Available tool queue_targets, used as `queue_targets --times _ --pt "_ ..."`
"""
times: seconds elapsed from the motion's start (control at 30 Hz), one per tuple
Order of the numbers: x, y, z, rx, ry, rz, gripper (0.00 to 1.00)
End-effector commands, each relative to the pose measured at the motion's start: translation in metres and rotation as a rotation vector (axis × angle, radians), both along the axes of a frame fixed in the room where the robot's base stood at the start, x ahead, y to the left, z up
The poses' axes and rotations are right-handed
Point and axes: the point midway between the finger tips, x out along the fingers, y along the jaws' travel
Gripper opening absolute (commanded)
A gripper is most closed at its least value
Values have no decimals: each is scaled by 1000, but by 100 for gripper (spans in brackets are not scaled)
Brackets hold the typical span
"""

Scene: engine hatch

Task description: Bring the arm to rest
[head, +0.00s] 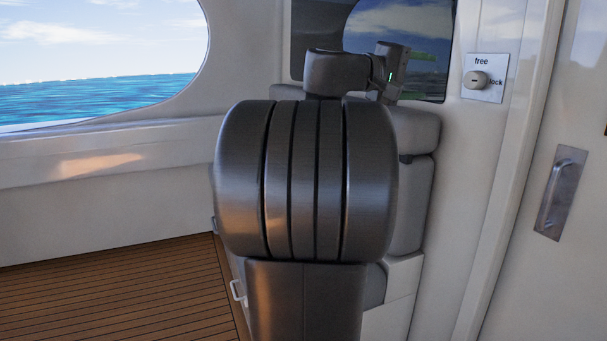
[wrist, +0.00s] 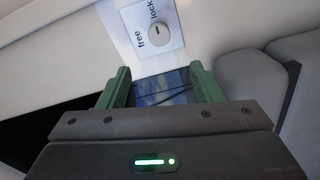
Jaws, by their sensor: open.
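My gripper (head: 428,76) is raised at the upper right of my dark grey arm in the head view, in front of a dark glossy pane. In the wrist view its two green fingers (wrist: 160,70) are apart, with nothing held between them. A white plate marked "free" and "lock" (head: 497,64) is on the wall to the right of the gripper in the head view. Its round knob (head: 478,81) stands clear of the fingers. In the wrist view the knob (wrist: 159,33) is beyond the fingertips. My arm hides part of the seat behind it.
A grey cushioned seat (head: 415,190) is behind my arm, and it also shows at the right of the wrist view (wrist: 262,82). A white door with a metal handle (head: 561,193) is at the right. The wooden floor (head: 110,292) at the left is clear. A window (head: 95,60) shows the sea.

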Motion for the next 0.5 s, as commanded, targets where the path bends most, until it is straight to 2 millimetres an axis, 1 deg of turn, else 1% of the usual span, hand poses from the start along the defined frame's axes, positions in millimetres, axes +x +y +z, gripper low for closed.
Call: queue_targets --times 0.03,0.1,0.27,0.5 --pt "-3 6 1 1 0 2 59" --pt "4 -11 -2 1 0 -4 59" --pt "15 -38 -3 0 2 -5 59" --pt "33 -82 -5 -1 1 -4 59"
